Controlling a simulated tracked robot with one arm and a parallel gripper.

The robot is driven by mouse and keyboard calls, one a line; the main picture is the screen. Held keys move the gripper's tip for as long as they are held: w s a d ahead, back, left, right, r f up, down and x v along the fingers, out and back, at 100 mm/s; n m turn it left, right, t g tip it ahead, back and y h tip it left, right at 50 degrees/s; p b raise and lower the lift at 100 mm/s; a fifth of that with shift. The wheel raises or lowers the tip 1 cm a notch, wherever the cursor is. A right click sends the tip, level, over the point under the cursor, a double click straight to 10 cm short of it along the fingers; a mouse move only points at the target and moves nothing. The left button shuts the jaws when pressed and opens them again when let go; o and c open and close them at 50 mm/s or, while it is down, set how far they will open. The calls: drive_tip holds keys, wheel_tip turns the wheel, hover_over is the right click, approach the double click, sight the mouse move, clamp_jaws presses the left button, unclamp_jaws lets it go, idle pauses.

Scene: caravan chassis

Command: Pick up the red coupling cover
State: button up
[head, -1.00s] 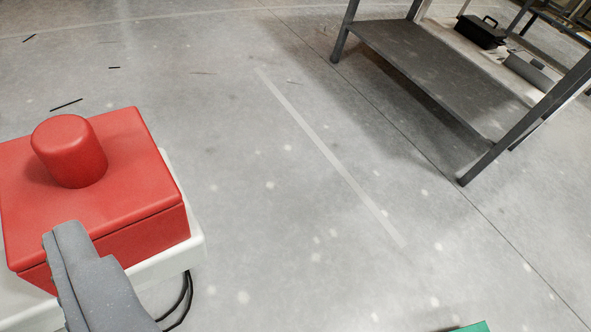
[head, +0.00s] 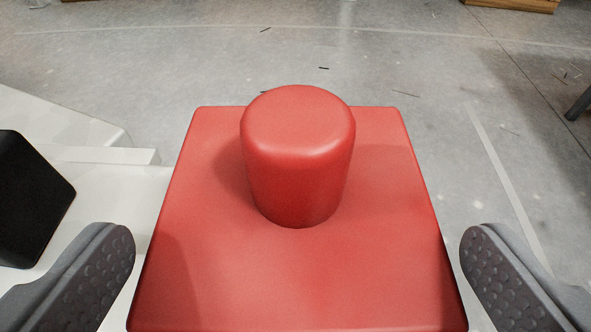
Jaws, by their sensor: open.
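The red coupling cover (head: 215,255) is a box shape with a rounded cylindrical knob (head: 298,160) standing on its top. It fills the lower middle of the head view. My gripper (head: 298,250) is open, with one grey padded finger at the left of the cover and the other at its right. The knob stands between the two fingers in the picture, farther off than the fingertips. I cannot tell whether either finger touches the cover. The cover's lower sides and its near edge's underside are hidden.
A white surface (head: 110,190) lies at the left, under or beside the cover, with a black block (head: 30,200) on it. Grey concrete floor (head: 400,60) is open beyond and at the right. Wooden pieces (head: 515,4) show at the top right edge.

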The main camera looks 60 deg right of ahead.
sight(293, 229)
drive_tip(key=shift+b+x, duration=1.1)
drive_tip(key=shift+x, duration=1.7)
drive_tip(key=c, duration=0.6)
